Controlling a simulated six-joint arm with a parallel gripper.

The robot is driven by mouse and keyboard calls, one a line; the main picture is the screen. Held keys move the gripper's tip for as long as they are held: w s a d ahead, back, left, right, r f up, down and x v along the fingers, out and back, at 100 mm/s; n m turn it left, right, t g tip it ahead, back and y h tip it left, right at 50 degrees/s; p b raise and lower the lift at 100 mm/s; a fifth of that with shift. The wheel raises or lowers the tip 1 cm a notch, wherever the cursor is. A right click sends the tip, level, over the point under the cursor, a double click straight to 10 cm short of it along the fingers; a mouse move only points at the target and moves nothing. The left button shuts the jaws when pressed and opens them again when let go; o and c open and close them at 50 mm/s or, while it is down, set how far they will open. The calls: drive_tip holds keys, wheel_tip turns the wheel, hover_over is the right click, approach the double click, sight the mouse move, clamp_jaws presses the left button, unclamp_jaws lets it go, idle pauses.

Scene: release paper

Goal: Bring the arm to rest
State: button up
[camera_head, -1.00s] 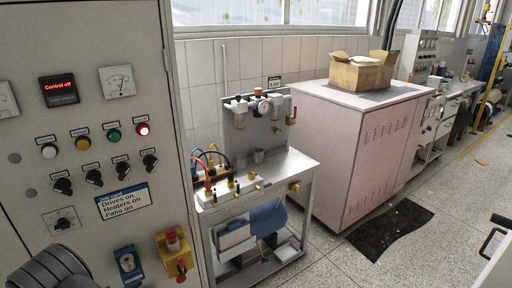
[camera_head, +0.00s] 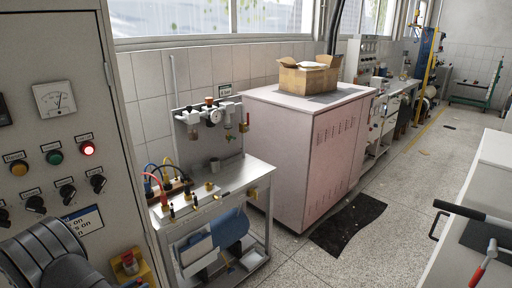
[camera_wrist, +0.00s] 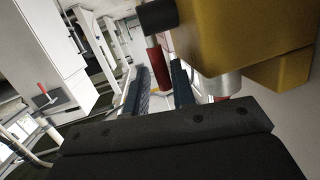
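My gripper shows only in the wrist view. Its dark palm fills the lower part, and two dark teal fingers (camera_wrist: 160,88) stand apart. I see nothing clearly held between them. A yellow block (camera_wrist: 245,35) with a red cylinder (camera_wrist: 158,68) is close by at the upper right; the red cylinder appears in line with the gap, and I cannot tell whether it touches a finger. In the head view, a dark ribbed part of my arm (camera_head: 50,258) is at the bottom left, in front of the control panel (camera_head: 75,130). My fingers are hidden there.
A yellow switch box (camera_head: 130,268) is low on the panel. Right of it stand a metal bench (camera_head: 235,172) with valves and hoses, and a pink cabinet (camera_head: 305,160) bearing an open carton (camera_head: 308,76). A white counter (camera_head: 480,180) is at the right.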

drive_tip(key=shift+w+d+m+g+y, duration=0.15)
drive_tip(key=shift+w+d+g+y, duration=0.2)
drive_tip(key=shift+g+y, duration=0.35)
drive_tip(key=shift+w+d+m+g+y, duration=0.15)
drive_tip(key=shift+w+d+g+y, duration=0.25)
drive_tip(key=shift+g, duration=0.5)
drive_tip(key=shift+r, duration=0.15)
drive_tip(key=shift+w+r, duration=0.15)
drive_tip(key=shift+r, duration=0.2)
wheel_tip(320, 180, up, 16)
drive_tip(key=d+f+n+g+y, duration=0.1)
drive_tip(key=n+g+y, duration=0.6)
drive_tip(key=n+g, duration=0.3)
drive_tip(key=f, duration=0.5)
drive_tip(key=a+f, duration=0.1)
drive_tip(key=f, duration=1)
drive_tip(key=shift+a+f, duration=0.25)
drive_tip(key=shift+f, duration=0.05)
